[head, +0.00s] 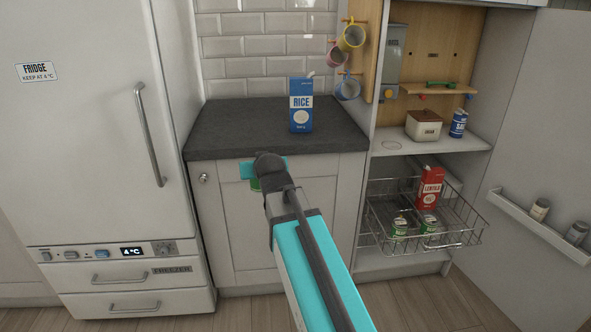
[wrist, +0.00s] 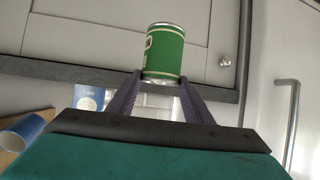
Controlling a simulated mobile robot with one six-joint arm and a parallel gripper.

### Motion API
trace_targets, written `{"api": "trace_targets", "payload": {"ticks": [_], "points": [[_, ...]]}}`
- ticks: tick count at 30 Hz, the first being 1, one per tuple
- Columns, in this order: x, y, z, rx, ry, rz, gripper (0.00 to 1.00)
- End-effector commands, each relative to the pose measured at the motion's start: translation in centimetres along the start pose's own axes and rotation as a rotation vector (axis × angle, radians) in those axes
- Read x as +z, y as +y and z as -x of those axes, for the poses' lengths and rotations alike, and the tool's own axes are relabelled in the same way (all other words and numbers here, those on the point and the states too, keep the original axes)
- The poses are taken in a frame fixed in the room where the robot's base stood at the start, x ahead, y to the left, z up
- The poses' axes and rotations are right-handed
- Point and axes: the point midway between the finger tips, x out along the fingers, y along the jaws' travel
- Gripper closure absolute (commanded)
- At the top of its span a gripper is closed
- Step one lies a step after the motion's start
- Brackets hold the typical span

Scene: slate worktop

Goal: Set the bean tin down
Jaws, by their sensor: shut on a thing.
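My gripper (wrist: 161,82) is shut on the green bean tin (wrist: 163,52), which has a cream band and metal rims. In the wrist view, which looks turned over, the tin shows between the two dark fingers, against the cabinet door and the worktop edge. In the head view only a small green part of the tin (head: 255,185) shows below the teal end of my gripper. The tin appears in front of the worktop's front edge, held in the air. The slate worktop (head: 232,125) is behind it; its left and middle are bare.
A blue rice carton (head: 301,116) stands at the worktop's right half. Mugs (head: 347,88) hang above the right end. The fridge (head: 90,120) borders the left. On the right, an open cupboard has a pulled-out wire basket (head: 468,237) with a red lentils carton (head: 429,188) and green tins.

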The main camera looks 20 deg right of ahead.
Motion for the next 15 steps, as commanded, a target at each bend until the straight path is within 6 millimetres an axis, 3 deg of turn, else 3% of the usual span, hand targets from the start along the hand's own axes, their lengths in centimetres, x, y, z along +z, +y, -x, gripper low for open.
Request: {"api": "trace_targets", "payload": {"ticks": [3,6,15], "points": [[-0.5,-3.3,1.0,-0.061,0.002,0.033,0.85],[-0.7,-4.8,1.5,-0.088,0.002,0.048,0.85],[-0.8,-5.4,1.7,-0.102,0.001,0.055,0.85]]}}
